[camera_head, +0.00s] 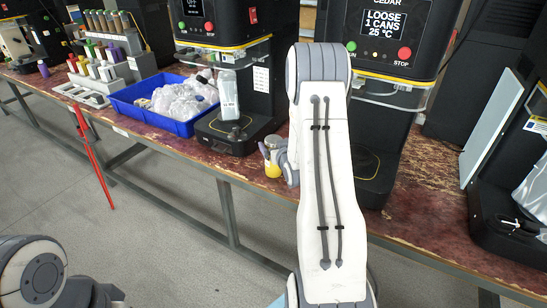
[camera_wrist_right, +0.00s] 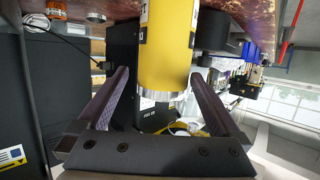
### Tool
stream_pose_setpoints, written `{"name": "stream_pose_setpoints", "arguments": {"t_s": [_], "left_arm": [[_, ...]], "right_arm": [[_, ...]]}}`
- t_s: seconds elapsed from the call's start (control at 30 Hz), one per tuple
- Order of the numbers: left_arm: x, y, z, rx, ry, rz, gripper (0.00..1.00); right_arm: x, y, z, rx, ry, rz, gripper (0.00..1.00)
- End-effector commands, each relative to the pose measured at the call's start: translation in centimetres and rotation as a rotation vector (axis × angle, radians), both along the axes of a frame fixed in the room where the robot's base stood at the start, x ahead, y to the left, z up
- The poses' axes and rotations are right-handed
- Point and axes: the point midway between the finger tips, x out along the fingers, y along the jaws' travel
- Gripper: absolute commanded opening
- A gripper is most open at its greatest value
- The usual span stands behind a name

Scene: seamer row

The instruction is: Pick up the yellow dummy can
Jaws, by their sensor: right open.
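The yellow dummy can (camera_wrist_right: 167,45) stands on the worn red bench and looks upside down in the right wrist view. Its silver end (camera_wrist_right: 160,98) faces my palm. In the head view a small part of the can (camera_head: 273,171) shows beside my right forearm. My right gripper (camera_wrist_right: 158,80) is open, with one finger on each side of the can and a visible gap at each side. In the head view my right gripper (camera_head: 267,158) is mostly hidden behind my arm. My left gripper is not in view; only part of that arm shows at the lower left.
A dark seamer (camera_head: 235,110) stands left of the can, and another, with a lit screen (camera_head: 383,22), stands behind my right arm. A blue bin (camera_head: 152,122) of bagged items sits further left.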

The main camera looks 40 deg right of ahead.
Motion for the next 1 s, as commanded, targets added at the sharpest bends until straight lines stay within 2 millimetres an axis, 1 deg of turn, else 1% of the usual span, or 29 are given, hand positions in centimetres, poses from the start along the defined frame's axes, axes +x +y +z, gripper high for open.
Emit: {"name": "stream_pose_setpoints", "arguments": {"t_s": [0.1,0.23,0.33,0.53,0.57,0.6,0.67,0.7,0.77,0.8,1.0], "left_arm": [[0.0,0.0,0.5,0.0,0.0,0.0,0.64],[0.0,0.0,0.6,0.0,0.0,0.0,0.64],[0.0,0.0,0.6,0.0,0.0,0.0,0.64],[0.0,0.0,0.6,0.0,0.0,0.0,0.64],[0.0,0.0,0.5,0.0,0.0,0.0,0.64],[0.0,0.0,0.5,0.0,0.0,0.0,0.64],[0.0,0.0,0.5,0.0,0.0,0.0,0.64],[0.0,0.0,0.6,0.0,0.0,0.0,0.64],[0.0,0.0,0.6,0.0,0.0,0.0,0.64],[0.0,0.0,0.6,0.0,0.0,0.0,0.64],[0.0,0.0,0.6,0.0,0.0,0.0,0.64]], "right_arm": [[1.9,-0.4,-0.6,0.0,0.0,0.003,1.0],[3.3,-1.0,-1.1,0.0,0.0,0.001,1.0],[3.8,-1.2,-1.3,0.002,0.0,0.001,1.0],[3.8,-1.2,-1.4,0.002,0.0,0.001,1.0],[3.8,-1.3,-1.4,0.002,0.0,0.001,0.96],[3.8,-1.2,-1.4,0.002,0.0,0.001,0.81],[3.8,-1.2,-1.4,0.001,0.001,0.001,0.58],[3.8,-1.2,-1.4,0.001,0.001,0.001,0.43],[3.8,-1.2,-1.3,0.001,0.001,0.001,0.2],[3.8,-1.2,-1.3,0.001,0.001,0.001,0.04],[3.9,-1.2,-1.2,0.0,-0.001,0.001,0.04]]}}
